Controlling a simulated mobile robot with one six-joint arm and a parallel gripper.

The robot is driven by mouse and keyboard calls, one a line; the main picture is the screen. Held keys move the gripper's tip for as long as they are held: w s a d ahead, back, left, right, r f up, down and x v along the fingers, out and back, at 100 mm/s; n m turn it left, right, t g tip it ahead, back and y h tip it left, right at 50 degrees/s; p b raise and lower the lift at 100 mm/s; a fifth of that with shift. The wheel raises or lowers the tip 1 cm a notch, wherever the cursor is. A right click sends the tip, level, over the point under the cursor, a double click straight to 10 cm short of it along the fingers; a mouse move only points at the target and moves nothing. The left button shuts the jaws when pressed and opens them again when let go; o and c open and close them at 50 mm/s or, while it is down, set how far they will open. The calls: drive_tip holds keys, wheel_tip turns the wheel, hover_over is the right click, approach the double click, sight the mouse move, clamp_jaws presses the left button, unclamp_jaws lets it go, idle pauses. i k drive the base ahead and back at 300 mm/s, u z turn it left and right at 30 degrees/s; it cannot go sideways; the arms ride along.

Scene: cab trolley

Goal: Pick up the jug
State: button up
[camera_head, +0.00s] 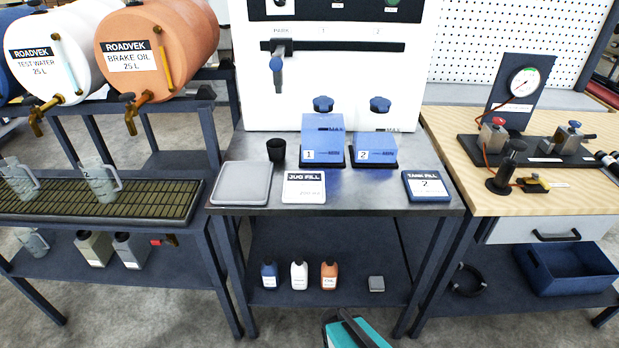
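Several clear grey jugs with handles show at the left. One jug (100,181) stands on the slatted drip tray (100,207), with its handle to the right. A second jug (19,180) stands further left on the same tray, near the picture's edge. A third jug (32,242) is on the shelf below. The frame does not show which one is meant.
An orange brake oil drum (180,45) and a white test water drum (62,55) with taps sit above the tray. The middle bench has a grey pad (242,184), a jug fill card (304,188) and two blue containers (323,137). A teal object (355,332) shows at the bottom.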

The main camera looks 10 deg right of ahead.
sight(21, 178)
drive_tip(key=i, duration=0.65)
drive_tip(key=u, duration=0.3)
drive_tip(key=k, duration=0.8)
drive_tip(key=u, duration=0.5)
drive_tip(key=k, duration=0.55)
drive_tip(key=u, duration=0.7)
drive_tip(key=i, duration=1.05)
drive_tip(key=u, duration=0.1)
